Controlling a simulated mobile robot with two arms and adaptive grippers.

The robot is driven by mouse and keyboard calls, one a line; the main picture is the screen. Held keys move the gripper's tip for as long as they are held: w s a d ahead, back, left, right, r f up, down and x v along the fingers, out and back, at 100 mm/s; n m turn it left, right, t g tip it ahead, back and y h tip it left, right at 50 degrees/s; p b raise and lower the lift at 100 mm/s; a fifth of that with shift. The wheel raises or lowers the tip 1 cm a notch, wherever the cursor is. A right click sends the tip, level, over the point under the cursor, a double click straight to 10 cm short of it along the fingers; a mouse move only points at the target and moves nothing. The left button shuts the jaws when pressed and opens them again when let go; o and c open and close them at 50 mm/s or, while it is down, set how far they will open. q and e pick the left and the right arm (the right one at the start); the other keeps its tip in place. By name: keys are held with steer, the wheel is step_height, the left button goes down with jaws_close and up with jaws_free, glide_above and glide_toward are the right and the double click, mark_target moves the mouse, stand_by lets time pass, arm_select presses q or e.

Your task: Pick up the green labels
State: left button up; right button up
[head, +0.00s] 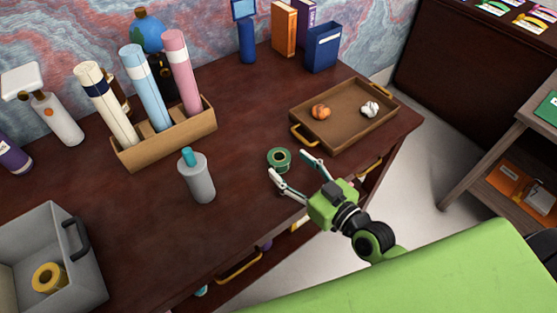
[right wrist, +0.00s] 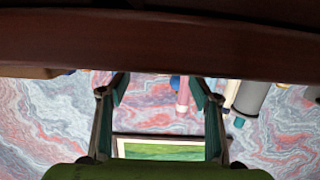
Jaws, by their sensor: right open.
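The green labels (head: 279,158) are a small green roll with a pale centre, lying on the dark red desk in the head view. My right gripper (head: 289,166) is open, with its two fingers apart just in front of and beside the roll. I cannot tell from the head view how high the fingertips are above the desk. In the right wrist view the open fingers (right wrist: 159,92) show with nothing held between them. I cannot make out the roll in that view. My left gripper is not in view.
A grey bottle with a teal cap (head: 197,178) stands left of the roll. A brown tray (head: 340,132) with two small objects sits to the right. A cardboard holder (head: 165,140) with rolled tubes stands behind. A grey bin (head: 85,270) holds a yellow roll (head: 49,277).

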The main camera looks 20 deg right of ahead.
mark_target(286, 165)
steer(key=shift+w+a+f+b, duration=0.2)
steer(key=shift+w+b, duration=0.1)
steer(key=shift+w, duration=0.1)
steer(key=x, duration=0.2)
steer(key=b+x, duration=0.1)
steer(key=shift+w+a+f, duration=0.15)
steer(key=shift+w+f, duration=0.1)
steer(key=shift+w, duration=0.05)
steer(key=shift+w+a, duration=0.15)
steer(key=shift+w, duration=0.2)
steer(key=c, duration=1.2)
